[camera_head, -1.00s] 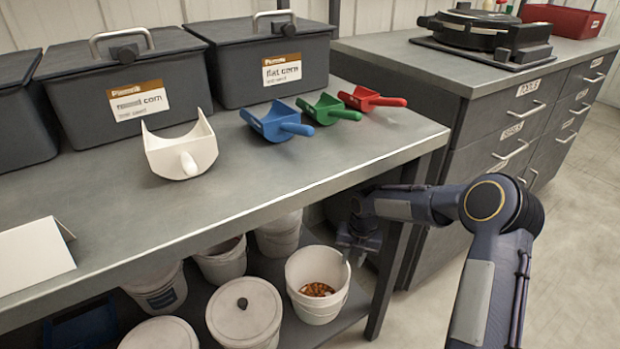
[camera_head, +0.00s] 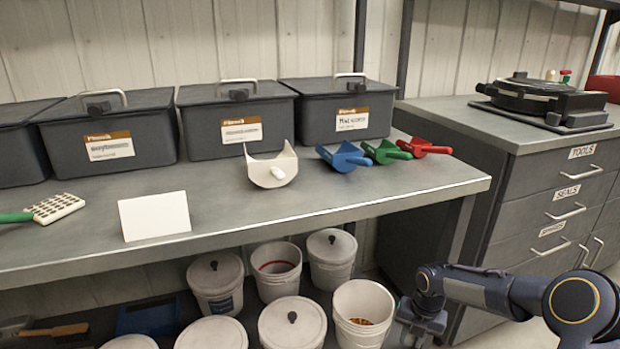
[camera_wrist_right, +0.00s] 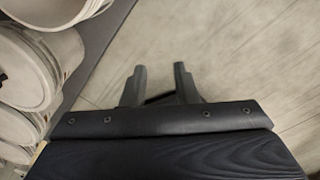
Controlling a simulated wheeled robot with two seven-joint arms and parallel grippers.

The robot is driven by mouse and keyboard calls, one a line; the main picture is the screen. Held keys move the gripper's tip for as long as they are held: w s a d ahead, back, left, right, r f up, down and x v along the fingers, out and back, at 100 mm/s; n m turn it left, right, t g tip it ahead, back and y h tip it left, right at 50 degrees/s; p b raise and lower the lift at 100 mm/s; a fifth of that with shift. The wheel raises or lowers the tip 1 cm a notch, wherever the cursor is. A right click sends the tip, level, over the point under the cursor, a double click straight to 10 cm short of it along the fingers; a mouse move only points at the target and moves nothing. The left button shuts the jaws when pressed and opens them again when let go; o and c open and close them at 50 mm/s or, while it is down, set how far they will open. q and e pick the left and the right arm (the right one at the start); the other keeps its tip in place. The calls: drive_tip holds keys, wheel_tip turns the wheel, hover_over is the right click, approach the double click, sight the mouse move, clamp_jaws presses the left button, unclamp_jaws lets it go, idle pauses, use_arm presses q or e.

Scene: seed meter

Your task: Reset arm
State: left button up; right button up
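My right arm comes in at the lower right in the head view. Its gripper (camera_head: 424,318) is beside the open white bucket (camera_head: 362,312) with orange-brown seed in it, at the right end of the lower shelf. In the right wrist view my right gripper (camera_wrist_right: 160,76) shows two dark fingers held apart, with nothing between them and bare floor beyond. White buckets show along the left of that view. My left gripper is not in the head view.
On the bench (camera_head: 330,215) are a white scoop (camera_head: 270,171), blue (camera_head: 345,158), green (camera_head: 384,152) and red (camera_head: 424,147) scoops, a blank card (camera_head: 154,216) and lidded grey bins (camera_head: 237,122). A drawer cabinet (camera_head: 520,200) stands right. Open floor lies beyond the right gripper.

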drive_tip(key=s+r+m+t, duration=0.2)
drive_tip(key=s+r+m, duration=1.25)
drive_tip(key=r, duration=0.25)
drive_tip(key=s+a+r+m+t+y, duration=0.1)
drive_tip(key=s+a+m+t, duration=0.15)
drive_tip(key=s+m, duration=0.6)
drive_tip(key=s+a+r+m+t+y, duration=0.1)
drive_tip(key=s+a+m+y, duration=0.15)
drive_tip(key=s+m, duration=0.65)
wheel_tip(320, 180, up, 34)
drive_tip(key=p, duration=3.3)
drive_tip(key=shift+w+m+h, duration=0.3)
drive_tip(key=shift+h, duration=0.05)
